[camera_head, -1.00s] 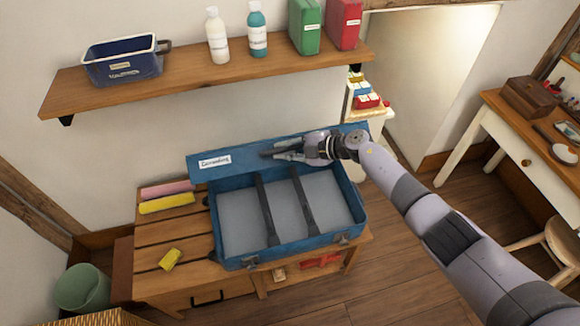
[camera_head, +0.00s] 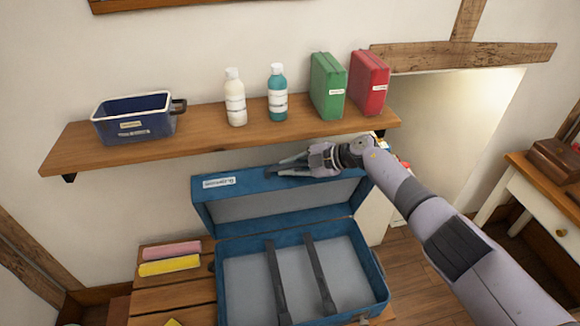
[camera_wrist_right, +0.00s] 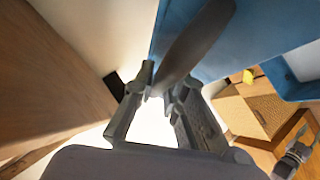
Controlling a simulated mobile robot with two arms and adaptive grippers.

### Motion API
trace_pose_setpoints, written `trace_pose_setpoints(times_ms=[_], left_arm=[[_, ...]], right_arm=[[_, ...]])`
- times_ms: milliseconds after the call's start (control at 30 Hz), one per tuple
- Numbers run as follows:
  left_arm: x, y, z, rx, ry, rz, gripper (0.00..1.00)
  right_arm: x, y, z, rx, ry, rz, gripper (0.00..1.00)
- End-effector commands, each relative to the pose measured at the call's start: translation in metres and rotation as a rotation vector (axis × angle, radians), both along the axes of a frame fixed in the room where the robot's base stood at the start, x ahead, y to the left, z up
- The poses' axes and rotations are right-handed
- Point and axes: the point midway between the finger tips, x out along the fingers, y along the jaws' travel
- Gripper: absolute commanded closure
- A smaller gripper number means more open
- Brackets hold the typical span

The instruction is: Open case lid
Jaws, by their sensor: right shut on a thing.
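The blue case (camera_head: 250,240) stands on a slatted wooden bench. Its lid (camera_head: 240,205) is raised, tilted up at the hinge side, with its grey inside showing and a white label on its edge. My right gripper (camera_head: 285,168) is at the middle of the lid's upper edge, shut on it. In the right wrist view, the gripper (camera_wrist_right: 160,88) has a dark, strap-like piece between its fingers beside the blue surface. The case's inside is grey with two dark straps. My left gripper (camera_wrist_right: 297,135) shows small in the right wrist view; its fingers are unclear.
A wooden shelf (camera_head: 200,135) above the case holds a blue bin (camera_head: 130,125), two bottles, a green box (camera_head: 327,88) and a red box (camera_head: 370,85). Pink and yellow items (camera_head: 170,266) lie left of the case. A desk (camera_head: 530,190) stands at right.

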Motion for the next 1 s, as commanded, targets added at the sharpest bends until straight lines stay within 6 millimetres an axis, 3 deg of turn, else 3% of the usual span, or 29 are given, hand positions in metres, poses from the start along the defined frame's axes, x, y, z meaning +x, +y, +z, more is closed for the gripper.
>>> trace_pose_setpoints(times_ms=[267,300,400,767,1000], left_arm=[[-0.011,0.001,-0.001,0.002,0.017,0.000,0.65],[-0.012,0.001,-0.001,0.002,0.017,0.000,0.65],[-0.011,0.001,-0.001,0.002,0.017,0.000,0.65],[-0.006,0.000,-0.001,0.000,0.009,0.000,0.65],[-0.007,-0.001,-0.001,-0.001,0.010,0.000,0.65]], right_arm=[[0.001,0.000,0.002,0.004,-0.001,-0.002,1.00],[0.001,0.000,0.002,0.004,-0.001,-0.002,0.86],[0.001,0.000,0.002,0.003,-0.001,-0.001,0.79],[0.000,-0.002,0.001,0.000,-0.001,0.000,0.79],[-0.005,-0.020,0.011,0.000,-0.003,-0.001,0.79]])
